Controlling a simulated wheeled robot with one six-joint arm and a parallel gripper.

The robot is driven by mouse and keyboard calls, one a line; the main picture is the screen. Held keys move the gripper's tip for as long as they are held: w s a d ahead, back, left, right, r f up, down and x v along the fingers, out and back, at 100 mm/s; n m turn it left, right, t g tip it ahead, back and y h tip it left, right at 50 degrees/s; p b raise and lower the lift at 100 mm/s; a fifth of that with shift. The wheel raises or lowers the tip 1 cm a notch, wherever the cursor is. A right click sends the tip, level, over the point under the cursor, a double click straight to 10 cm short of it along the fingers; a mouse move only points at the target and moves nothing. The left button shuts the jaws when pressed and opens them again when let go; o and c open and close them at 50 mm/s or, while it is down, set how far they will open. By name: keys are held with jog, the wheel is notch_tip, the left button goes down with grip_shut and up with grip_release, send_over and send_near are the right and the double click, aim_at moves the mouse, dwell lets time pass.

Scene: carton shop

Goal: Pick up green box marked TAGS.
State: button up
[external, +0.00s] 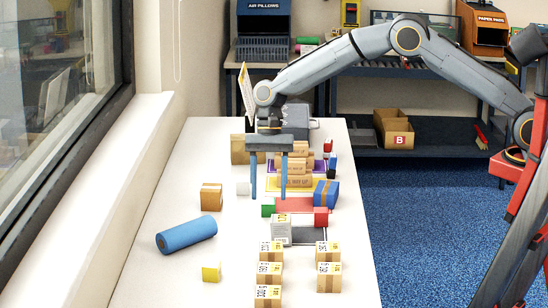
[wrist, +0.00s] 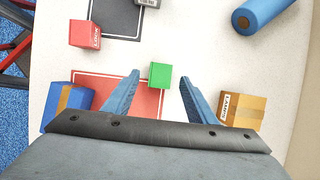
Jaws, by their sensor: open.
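The small green box (external: 268,210) stands on the white table by the edge of a red mat (external: 298,205). No lettering on it can be read. In the wrist view the green box (wrist: 160,75) appears between the two fingertips, at the mat's edge. My gripper (external: 268,197) points down over the table with its blue fingers spread wide and nothing held. In the wrist view my gripper (wrist: 159,78) shows the fingers on either side of the box in the picture, with gaps. How high the tips are above it is hard to tell.
A blue box (wrist: 68,105) and a brown carton (wrist: 241,110) flank the fingers. A red box (wrist: 84,34) lies near a dark mat (wrist: 110,15). The window side has free table.

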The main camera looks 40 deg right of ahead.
aim_at(268, 200)
jog(key=shift+p+x, duration=0.65)
jog(key=shift+x, duration=1.3)
jog(key=c, duration=1.2)
jog(key=shift+o, duration=0.2)
jog(key=shift+r, duration=0.15)
